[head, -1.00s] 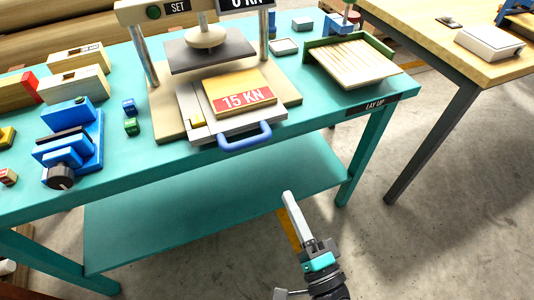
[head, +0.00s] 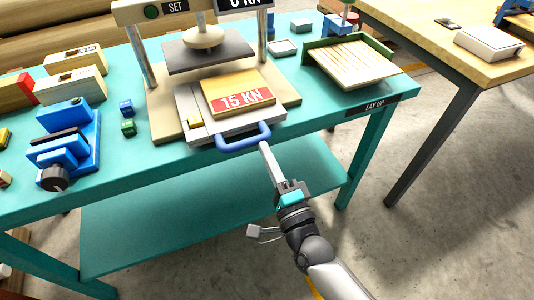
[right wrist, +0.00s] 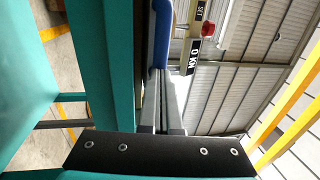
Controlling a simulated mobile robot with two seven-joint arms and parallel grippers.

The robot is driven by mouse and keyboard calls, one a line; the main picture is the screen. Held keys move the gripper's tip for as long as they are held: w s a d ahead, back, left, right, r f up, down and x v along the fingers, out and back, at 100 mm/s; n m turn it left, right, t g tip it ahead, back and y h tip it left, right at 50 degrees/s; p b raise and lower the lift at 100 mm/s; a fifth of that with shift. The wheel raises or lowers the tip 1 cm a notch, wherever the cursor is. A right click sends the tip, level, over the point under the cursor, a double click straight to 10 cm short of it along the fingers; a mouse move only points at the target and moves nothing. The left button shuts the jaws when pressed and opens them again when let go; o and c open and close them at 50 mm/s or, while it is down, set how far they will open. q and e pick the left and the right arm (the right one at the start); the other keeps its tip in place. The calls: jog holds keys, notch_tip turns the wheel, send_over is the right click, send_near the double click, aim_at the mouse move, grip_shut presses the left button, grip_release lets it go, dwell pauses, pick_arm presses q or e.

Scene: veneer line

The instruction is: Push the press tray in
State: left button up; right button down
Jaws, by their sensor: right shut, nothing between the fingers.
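The press tray (head: 191,118) is a light grey plate pulled out toward me from under the press plate (head: 208,52), with a blue handle (head: 243,138) on its front edge. A wooden block labelled 15 KN (head: 238,92) lies on it. My right gripper (head: 264,146) is shut and empty, its fingertips just in front of the handle's right part. In the right wrist view the shut fingers (right wrist: 163,100) point toward the blue handle (right wrist: 161,35); I cannot tell whether they touch. My left gripper is not in view.
The press stands on a teal table (head: 310,115). A green-ended tray of wooden strips (head: 352,62) is on the right. The space in front of the table is open floor.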

aim_at(252, 129)
jog(key=x, duration=0.2)
jog(key=f+b+x, duration=0.1)
jog(key=x, duration=0.4)
jog(key=shift+w+a+f+b, duration=0.1)
jog(key=shift+w+f+b, duration=0.15)
jog(key=shift+w+b, duration=0.1)
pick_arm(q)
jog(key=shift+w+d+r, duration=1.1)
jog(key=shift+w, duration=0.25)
pick_arm(e)
jog(key=shift+w+a+r, duration=0.1)
jog(key=shift+w+a, duration=0.1)
jog(key=shift+w, duration=0.3)
